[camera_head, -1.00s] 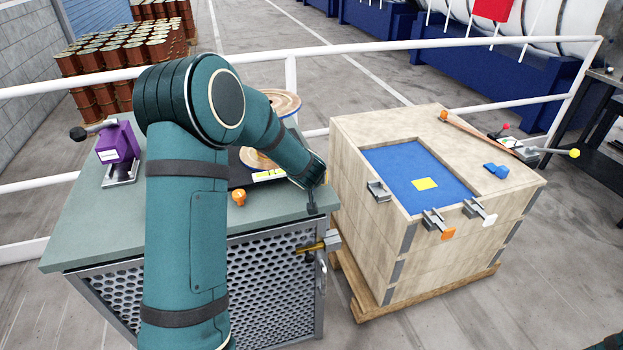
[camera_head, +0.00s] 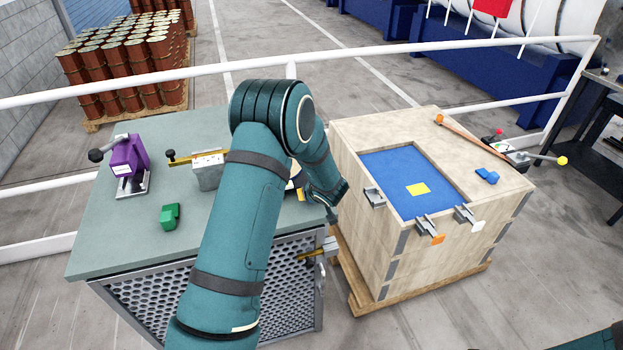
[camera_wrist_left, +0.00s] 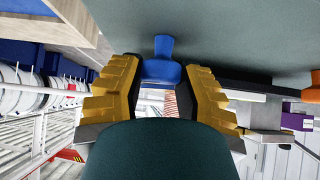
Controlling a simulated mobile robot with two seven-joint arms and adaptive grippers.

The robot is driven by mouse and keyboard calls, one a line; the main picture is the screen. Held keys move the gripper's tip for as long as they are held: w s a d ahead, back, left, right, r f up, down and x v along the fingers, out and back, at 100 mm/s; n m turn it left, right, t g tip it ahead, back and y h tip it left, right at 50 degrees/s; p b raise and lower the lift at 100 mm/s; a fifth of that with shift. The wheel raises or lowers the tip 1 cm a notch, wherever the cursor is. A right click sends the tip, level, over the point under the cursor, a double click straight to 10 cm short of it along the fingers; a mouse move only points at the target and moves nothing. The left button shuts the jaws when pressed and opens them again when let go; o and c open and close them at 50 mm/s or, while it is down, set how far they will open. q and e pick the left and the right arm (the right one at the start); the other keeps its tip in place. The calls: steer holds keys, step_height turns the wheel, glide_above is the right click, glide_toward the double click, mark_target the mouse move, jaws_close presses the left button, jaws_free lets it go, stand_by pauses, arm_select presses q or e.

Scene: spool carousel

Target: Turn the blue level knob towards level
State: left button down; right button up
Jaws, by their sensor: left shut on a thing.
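The blue knob (camera_wrist_left: 161,52) shows in the left wrist view, on a grey-green surface, its wider end between my yellow finger pads. My left gripper (camera_wrist_left: 160,80) is shut on this knob. In the head view my left gripper (camera_head: 332,212) is only a dark tip at the right edge of the green-topped bench (camera_head: 110,240). The knob and most of the level mechanism are hidden there behind my arm. I cannot read how level anything is. My right gripper is not in view.
A wooden crate (camera_head: 360,250) with a blue recess stands close right of the bench. A purple clamp (camera_head: 128,158), a green piece (camera_head: 170,215) and a grey block (camera_head: 207,171) with a yellow bar are on the bench. An orange knob (camera_wrist_left: 313,100) is at the wrist view's right edge.

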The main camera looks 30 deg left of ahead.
arm_select(q)
steer(key=shift+r+n+g+p, duration=0.2)
steer(key=shift+n+g+p, duration=0.1)
steer(key=shift+n+p, duration=0.15)
steer(key=shift+f+n+g+y+p, duration=0.2)
steer(key=shift+n+g+y+p, duration=0.3)
steer(key=shift+n, duration=0.25)
steer(key=shift+f+n+g+y, duration=0.1)
steer(key=shift+n+g+y, duration=0.3)
steer(key=shift+n+g, duration=0.9)
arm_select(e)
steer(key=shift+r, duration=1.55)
arm_select(q)
steer(key=shift+n, duration=0.4)
steer(key=shift+s, duration=0.1)
steer(key=c, duration=0.9)
jaws_free()
steer(key=shift+a, duration=0.1)
steer(key=v, duration=1.2)
